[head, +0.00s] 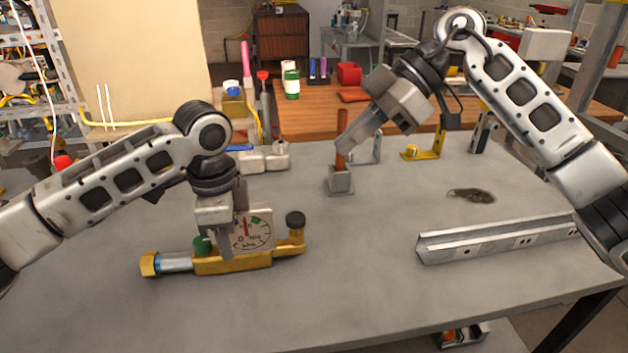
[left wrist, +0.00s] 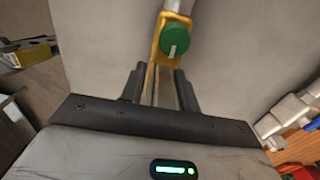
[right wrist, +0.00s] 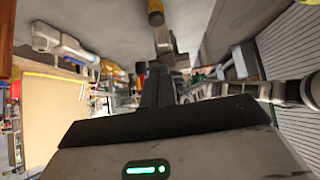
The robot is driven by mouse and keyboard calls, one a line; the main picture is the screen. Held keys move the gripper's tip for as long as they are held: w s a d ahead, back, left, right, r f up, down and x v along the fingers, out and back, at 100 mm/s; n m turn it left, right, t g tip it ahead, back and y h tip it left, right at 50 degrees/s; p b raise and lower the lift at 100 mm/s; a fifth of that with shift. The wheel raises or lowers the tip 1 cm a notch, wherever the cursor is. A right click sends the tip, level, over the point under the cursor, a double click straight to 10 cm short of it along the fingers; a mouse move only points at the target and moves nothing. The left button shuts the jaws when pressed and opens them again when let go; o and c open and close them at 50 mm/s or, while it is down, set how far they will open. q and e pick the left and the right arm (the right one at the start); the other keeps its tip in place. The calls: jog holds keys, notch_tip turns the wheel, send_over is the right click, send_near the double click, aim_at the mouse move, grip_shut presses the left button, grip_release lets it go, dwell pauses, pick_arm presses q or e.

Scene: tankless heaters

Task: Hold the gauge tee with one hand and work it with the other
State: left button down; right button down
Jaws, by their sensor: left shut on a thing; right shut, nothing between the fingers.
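The gauge tee (head: 233,263) lies on the grey table at the left front in the head view. It has a brass body, a round white dial (head: 252,233), a green knob (head: 202,245), and a dark knob (head: 295,219) at its right end. My left gripper (head: 224,248) points down and is shut on the tee's brass body; the green knob shows just beyond its fingers in the left wrist view (left wrist: 175,40). My right gripper (head: 347,146) is shut and empty, raised behind and right of the tee, overlapping an orange rod in the head view; I cannot tell whether they touch.
The orange rod (head: 342,130) stands upright in a grey block (head: 340,181). A metal channel (head: 490,240) lies at the right front, with a dark coiled patch (head: 470,195) behind it. Yellow brackets (head: 425,152) stand farther back. The table's front middle is clear.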

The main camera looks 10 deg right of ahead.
send_over(289, 217)
jog(key=d, duration=0.3)
jog(key=f, duration=0.7)
jog(key=shift+a, duration=0.2)
notch_tip(289, 217, down, 4)
jog(key=shift+w+d+r, duration=0.1)
